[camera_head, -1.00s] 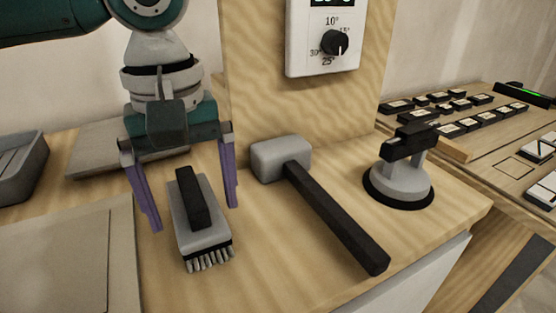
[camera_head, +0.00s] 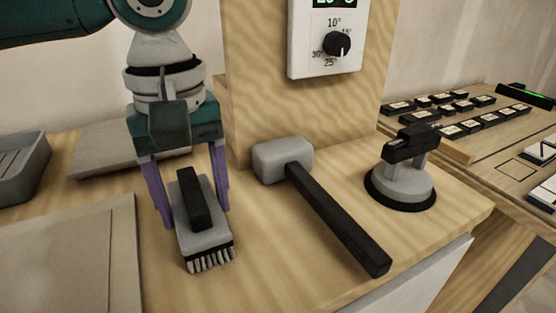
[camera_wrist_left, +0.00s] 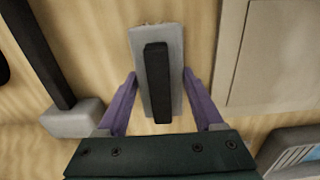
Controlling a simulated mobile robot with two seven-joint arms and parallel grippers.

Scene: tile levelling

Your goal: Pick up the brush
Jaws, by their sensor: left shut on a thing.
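The brush (camera_head: 212,240) has a grey body, a black grip on top and pale bristles at its near end. It sits on the wooden bench top. My left gripper (camera_head: 197,222) is shut on the brush, with one purple finger at each side of its body. In the left wrist view the brush (camera_wrist_left: 173,42) lies between the fingers of my left gripper (camera_wrist_left: 158,76). My right gripper is not in view.
A mallet (camera_head: 335,215) with a grey head and black handle lies right of the brush. A suction cup lifter (camera_head: 402,183) stands farther right. A flat grey tile (camera_head: 75,255) is at left, with a grey tray (camera_head: 20,165) behind it.

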